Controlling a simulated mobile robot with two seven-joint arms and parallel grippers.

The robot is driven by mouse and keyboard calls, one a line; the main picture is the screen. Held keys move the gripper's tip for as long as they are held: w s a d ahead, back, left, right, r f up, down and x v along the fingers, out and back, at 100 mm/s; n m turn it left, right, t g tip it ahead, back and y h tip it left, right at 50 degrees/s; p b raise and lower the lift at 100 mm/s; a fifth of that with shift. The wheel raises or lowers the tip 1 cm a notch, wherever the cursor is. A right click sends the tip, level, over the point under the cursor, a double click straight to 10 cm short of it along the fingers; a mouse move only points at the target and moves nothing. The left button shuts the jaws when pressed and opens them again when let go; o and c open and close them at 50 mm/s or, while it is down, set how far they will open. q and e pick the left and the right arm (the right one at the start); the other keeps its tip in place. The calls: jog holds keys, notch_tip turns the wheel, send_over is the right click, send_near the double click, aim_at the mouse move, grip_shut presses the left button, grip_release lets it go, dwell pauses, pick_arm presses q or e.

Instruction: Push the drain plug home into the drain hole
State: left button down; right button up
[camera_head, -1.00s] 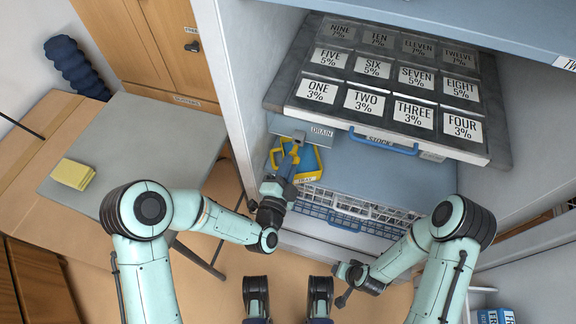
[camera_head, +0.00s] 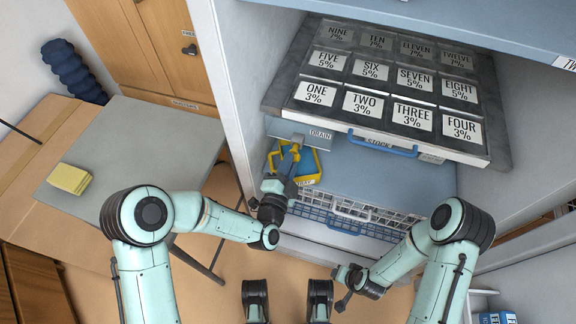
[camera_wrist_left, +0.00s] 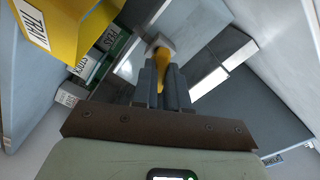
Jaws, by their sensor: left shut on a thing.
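My left gripper (camera_head: 292,168) reaches into the cabinet bay at the yellow tray, below the DRAIN label (camera_head: 320,134). In the left wrist view its two fingers (camera_wrist_left: 163,88) are shut on a yellow piece (camera_wrist_left: 163,72), which I take to be the drain plug. A pale grey block (camera_wrist_left: 160,44) shows just beyond the fingertips. I cannot tell whether the plug touches it. The drain hole is not discernible in either view. My right gripper (camera_head: 347,288) is at the lower middle, away from the cabinet, too small to read its jaws.
Wire baskets (camera_head: 375,216) lie below. A grey table (camera_head: 130,150) stands left. The blue shelf surface right of the tray is clear.

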pick_arm(q)
jog(key=shift+b+x, duration=0.4)
jog(key=shift+x, duration=0.8)
pick_arm(e)
jog(key=shift+f, duration=0.45)
pick_arm(q)
jog(key=c, duration=1.1)
grip_release()
jog(key=shift+p+v, duration=0.9)
jog(key=shift+v, duration=5.85)
pick_arm(e)
jog(key=shift+r, duration=1)
